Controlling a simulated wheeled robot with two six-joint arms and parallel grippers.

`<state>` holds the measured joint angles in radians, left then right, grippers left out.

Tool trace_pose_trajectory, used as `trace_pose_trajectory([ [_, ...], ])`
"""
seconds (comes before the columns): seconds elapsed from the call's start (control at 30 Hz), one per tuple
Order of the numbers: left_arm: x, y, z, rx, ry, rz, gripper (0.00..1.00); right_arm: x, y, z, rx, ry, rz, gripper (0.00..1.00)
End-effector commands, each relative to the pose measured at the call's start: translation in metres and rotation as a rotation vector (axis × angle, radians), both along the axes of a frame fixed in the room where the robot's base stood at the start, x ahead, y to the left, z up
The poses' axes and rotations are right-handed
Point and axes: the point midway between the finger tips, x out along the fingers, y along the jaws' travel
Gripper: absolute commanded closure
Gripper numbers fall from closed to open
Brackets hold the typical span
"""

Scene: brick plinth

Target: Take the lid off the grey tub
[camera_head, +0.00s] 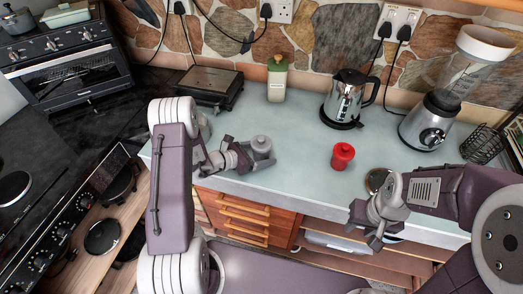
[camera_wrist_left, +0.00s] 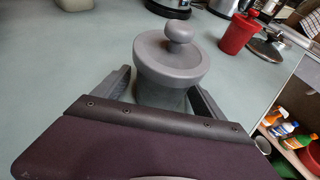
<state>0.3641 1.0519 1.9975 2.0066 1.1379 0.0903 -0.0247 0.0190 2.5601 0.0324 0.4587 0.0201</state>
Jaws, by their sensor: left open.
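The grey tub (camera_head: 262,160) stands upright near the front edge of the worktop. Its round grey lid (camera_head: 262,144) with a ball knob is seated on top; the lid also fills the middle of the left wrist view (camera_wrist_left: 168,58). My left gripper (camera_head: 256,162) is open at the tub. In the left wrist view one finger is on each side of the tub's body, below the lid, with a gap showing at the left finger; contact on the right is unclear. My right gripper (camera_head: 366,228) is open and empty, in front of the worktop edge at right.
A kettle (camera_head: 348,98), blender (camera_head: 430,120), green-topped jar (camera_head: 277,80) and dark grill (camera_head: 210,86) line the back. The worktop between is clear.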

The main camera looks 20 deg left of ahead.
Motion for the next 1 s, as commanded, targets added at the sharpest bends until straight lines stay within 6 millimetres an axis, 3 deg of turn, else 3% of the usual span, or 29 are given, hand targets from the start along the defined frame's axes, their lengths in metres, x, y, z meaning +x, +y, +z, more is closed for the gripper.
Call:
trace_pose_trajectory([
  [0.07, 0.0, 0.0, 0.0, 0.0, 0.0, 0.0, 0.19, 0.0, 0.0, 0.0, 0.0, 0.0, 0.0, 0.64],
  [0.3, 0.0, 0.0, 0.0, 0.0, 0.0, 0.0, 0.83, 0.0, 0.0, 0.0, 0.0, 0.0, 0.0, 0.64],
  [0.37, 0.0, 0.0, 0.001, 0.0, -0.001, 0.0, 0.95, 0.0, 0.0, 0.0, 0.0, 0.0, 0.0, 0.64],
  [0.67, 0.0, 0.001, 0.005, 0.0, -0.002, 0.001, 0.95, 0.0, 0.0, -0.001, 0.0, 0.0, 0.0, 0.64],
  [0.77, 0.0, 0.001, 0.016, 0.001, -0.004, 0.0, 0.95, 0.0, 0.0, -0.002, 0.0, 0.0, 0.0, 0.64],
  [0.9, 0.0, 0.001, 0.045, 0.002, -0.007, 0.0, 0.95, 0.0, 0.0, -0.005, 0.0, 0.0, 0.0, 0.64],
  [1.0, -0.011, -0.024, 0.055, 0.0, -0.002, -0.005, 0.95, 0.0, 0.0, -0.01, 0.0, 0.0, 0.0, 0.64],
])
